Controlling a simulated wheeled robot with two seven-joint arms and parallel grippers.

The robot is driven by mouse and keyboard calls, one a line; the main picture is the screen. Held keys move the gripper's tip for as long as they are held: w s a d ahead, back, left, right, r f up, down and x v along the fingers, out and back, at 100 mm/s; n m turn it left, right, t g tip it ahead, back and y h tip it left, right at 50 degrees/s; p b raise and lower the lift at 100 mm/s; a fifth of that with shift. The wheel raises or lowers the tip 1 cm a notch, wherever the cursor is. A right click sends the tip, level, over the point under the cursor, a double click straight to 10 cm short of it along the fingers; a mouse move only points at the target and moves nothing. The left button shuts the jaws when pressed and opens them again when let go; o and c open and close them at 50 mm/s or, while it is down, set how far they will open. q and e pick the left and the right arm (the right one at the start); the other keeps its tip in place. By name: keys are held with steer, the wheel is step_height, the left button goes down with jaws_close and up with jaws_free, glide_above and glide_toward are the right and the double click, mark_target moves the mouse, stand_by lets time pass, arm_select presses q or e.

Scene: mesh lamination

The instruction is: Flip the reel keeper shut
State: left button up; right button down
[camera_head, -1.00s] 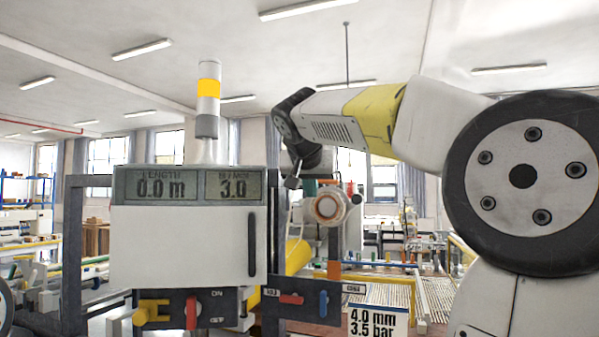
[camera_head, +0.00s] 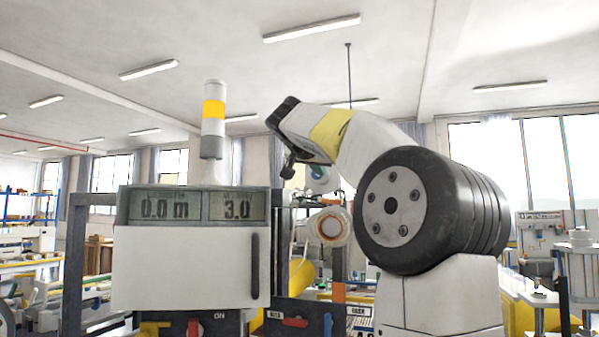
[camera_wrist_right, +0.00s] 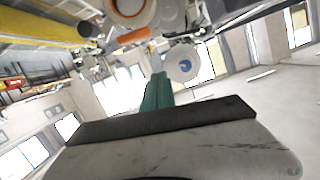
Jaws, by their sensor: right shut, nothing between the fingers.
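The reel (camera_head: 330,226) is a pale roll with an orange-brown ring, to the right of the display box in the head view. It also shows at the top of the right wrist view (camera_wrist_right: 138,14). A short orange bar (camera_wrist_right: 134,36) lies beside it there; I cannot tell whether this is the keeper. A white disc with a blue mark (camera_wrist_right: 184,64) hangs near it. My right gripper (camera_wrist_right: 157,82) is shut and empty, its teal fingers pointing toward the disc, apart from the reel. In the head view my arm largely hides it. My left gripper is out of view.
The display box (camera_head: 185,268) reading 0.0 m and 3.0 stands left of the reel, with a signal tower (camera_head: 213,120) lit yellow.

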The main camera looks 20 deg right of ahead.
glide_above(330, 201)
steer(key=w, duration=0.2)
steer(key=shift+s+a+f, duration=0.1)
steer(key=shift+a+f, duration=0.1)
steer(key=shift+f, duration=0.25)
steer(key=shift+s+a+f, duration=0.1)
steer(key=shift+a+f, duration=0.1)
steer(key=shift+f, duration=0.2)
steer(key=f, duration=0.2)
steer(key=shift+a+f, duration=0.3)
steer(key=shift+f, duration=0.1)
steer(key=shift+w+f, duration=0.15)
steer(key=shift+f, duration=0.4)
steer(key=shift+w+a+f+n, duration=0.2)
steer(key=shift+a+f+n, duration=0.1)
steer(key=shift+n, duration=0.5)
steer(key=shift+w+a+f+n+g+h, duration=0.2)
steer(key=shift+f+n+g+h, duration=0.35)
steer(key=shift+n, duration=0.45)
steer(key=shift+a+f, duration=0.1)
